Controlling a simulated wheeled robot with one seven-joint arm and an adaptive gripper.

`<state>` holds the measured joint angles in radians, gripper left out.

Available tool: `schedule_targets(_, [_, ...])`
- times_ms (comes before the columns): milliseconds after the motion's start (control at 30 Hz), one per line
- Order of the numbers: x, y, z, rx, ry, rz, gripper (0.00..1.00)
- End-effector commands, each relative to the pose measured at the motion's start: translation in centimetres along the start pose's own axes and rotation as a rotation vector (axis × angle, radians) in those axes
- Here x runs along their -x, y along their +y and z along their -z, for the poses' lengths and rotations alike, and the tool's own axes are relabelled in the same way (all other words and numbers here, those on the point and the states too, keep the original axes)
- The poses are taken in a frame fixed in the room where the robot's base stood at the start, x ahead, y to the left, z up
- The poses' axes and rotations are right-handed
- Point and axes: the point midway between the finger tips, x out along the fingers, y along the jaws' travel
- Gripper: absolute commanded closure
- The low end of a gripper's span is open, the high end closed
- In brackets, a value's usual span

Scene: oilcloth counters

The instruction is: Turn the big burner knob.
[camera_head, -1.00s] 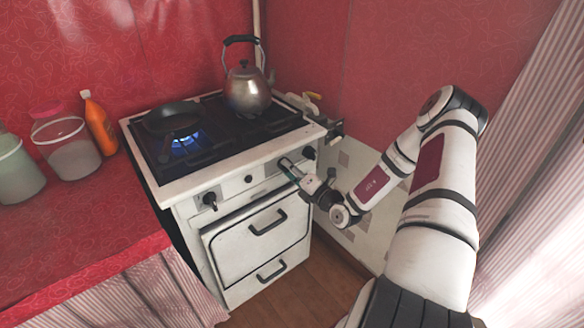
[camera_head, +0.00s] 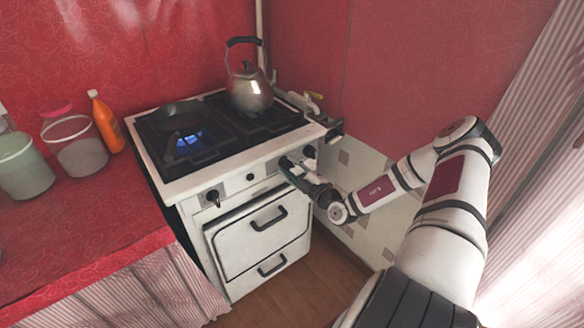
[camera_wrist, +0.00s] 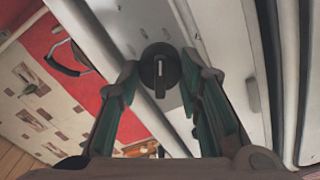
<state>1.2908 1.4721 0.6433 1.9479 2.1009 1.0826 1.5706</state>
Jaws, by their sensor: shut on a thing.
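The white stove (camera_head: 228,273) stands in the corner, with dark knobs along its front panel. In the wrist view, a round dark knob (camera_wrist: 160,72) with a pale pointer line sits between my fingertips. My gripper (camera_wrist: 160,66) is shut on this knob, one finger on each side of it. In the head view, my gripper (camera_head: 287,164) is at the right part of the front panel and hides most of the knob it holds. Another knob (camera_head: 309,152) shows to its right, and one knob (camera_head: 213,197) is at the left end.
A kettle (camera_head: 250,92) stands at the back right. Oven door handle (camera_head: 268,220) and drawer handle (camera_head: 271,266) stick out below. Jars and an orange bottle (camera_head: 105,121) are on the red counter.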

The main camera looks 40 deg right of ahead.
Motion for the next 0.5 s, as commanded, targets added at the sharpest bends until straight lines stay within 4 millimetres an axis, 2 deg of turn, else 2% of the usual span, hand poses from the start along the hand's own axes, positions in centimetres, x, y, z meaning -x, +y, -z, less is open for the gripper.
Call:
schedule_targets(200, [0.12,-0.22,-0.05,-0.156,-0.003,0.005,0.95])
schedule_targets(500, [0.10,-0.24,-0.03,-0.276,-0.002,0.005,0.95])
